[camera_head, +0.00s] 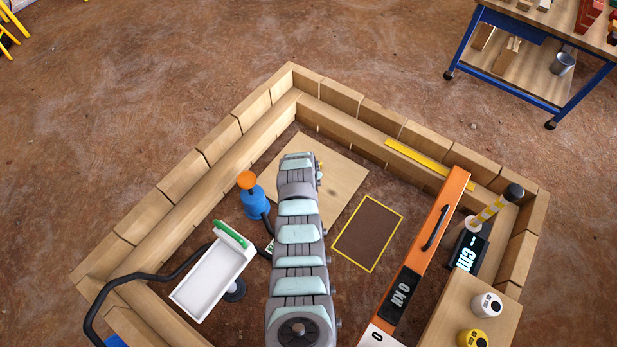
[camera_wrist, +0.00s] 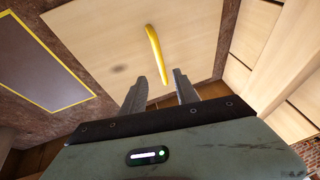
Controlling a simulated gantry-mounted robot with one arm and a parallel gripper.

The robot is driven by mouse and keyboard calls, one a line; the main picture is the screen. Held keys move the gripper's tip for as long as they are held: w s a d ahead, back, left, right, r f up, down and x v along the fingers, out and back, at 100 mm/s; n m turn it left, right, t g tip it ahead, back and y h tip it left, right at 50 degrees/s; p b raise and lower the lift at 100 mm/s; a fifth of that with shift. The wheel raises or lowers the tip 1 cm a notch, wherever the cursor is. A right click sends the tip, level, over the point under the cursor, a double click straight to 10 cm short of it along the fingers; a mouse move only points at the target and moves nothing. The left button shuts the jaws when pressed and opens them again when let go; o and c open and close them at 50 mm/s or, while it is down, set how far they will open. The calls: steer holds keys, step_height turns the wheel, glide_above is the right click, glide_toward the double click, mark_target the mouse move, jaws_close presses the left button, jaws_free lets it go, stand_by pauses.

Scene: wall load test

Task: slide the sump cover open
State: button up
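The sump cover looks to be a flat, pale plywood panel (camera_head: 343,181) lying on the floor inside the timber frame; my arm hides part of it in the head view. In the wrist view the panel (camera_wrist: 110,45) carries a slim yellow handle (camera_wrist: 155,50). My gripper (camera_wrist: 160,75) is open over the panel, its two dark fingers apart. The near end of the handle shows between the fingertips, with visible gaps on both sides. I cannot tell how far above the handle the fingers are.
A yellow-outlined brown rectangle (camera_head: 368,233) lies right of the panel. Thick timber walls (camera_head: 235,125) surround the area. Inside stand a blue bottle-shaped device (camera_head: 254,203) with an orange top, a white tray (camera_head: 208,283) and a long orange beam (camera_head: 437,235). A black hose (camera_head: 130,278) crosses the left wall.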

steer(key=b+x, duration=0.9)
steer(key=b, duration=0.2)
steer(key=shift+f, duration=0.25)
steer(key=shift+c, duration=0.3)
jaws_close()
stand_by(0.9)
